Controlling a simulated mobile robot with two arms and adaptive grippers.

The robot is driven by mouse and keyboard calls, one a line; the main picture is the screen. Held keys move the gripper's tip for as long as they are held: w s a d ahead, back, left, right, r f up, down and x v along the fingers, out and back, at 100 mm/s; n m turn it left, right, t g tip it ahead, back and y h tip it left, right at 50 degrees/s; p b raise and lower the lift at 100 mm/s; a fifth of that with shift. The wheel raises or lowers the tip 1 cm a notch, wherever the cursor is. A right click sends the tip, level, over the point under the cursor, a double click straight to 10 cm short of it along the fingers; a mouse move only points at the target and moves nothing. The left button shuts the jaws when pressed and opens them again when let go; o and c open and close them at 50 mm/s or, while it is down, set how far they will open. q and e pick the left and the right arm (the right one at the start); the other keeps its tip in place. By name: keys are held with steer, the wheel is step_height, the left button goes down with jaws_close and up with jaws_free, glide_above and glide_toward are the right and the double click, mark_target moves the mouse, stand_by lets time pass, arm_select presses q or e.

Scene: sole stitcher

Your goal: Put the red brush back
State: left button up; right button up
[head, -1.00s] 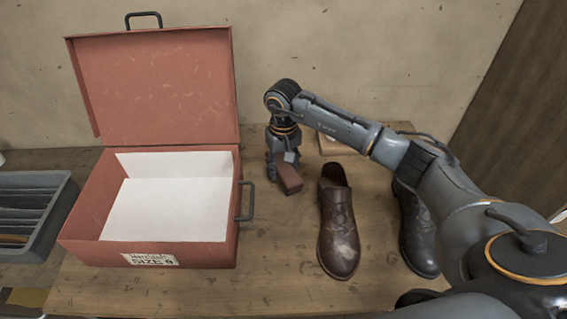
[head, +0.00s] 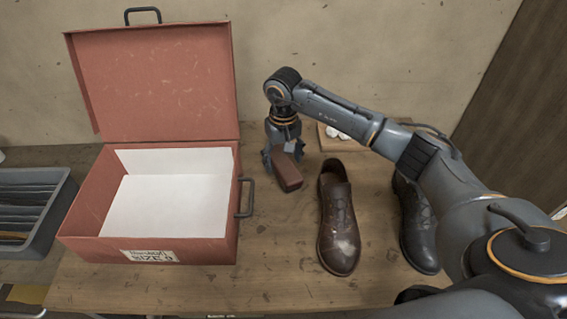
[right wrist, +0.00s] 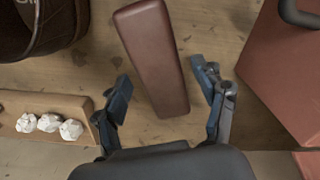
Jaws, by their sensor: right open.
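The red brush (head: 288,173), a brownish-red block, lies on the table between the open box and the brown shoe. My right gripper (head: 282,156) is just behind and above it, pointing down, with its fingers spread. In the right wrist view the brush (right wrist: 155,55) shows lengthwise, its near end between the two open fingertips (right wrist: 161,84), with a visible gap on each side. The brush is not gripped. My left gripper is not in view.
A red box (head: 90,215) with its lid up and white lining stands left. A brown shoe (head: 339,225) and a dark shoe (head: 418,230) stand right. A wooden tray (head: 340,146) with white lumps lies behind. A grey slotted tray (head: 50,225) is far left.

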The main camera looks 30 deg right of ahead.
mark_target(283, 162)
step_height(283, 162, up, 10)
steer(key=b, duration=0.2)
steer(key=shift+r, duration=0.2)
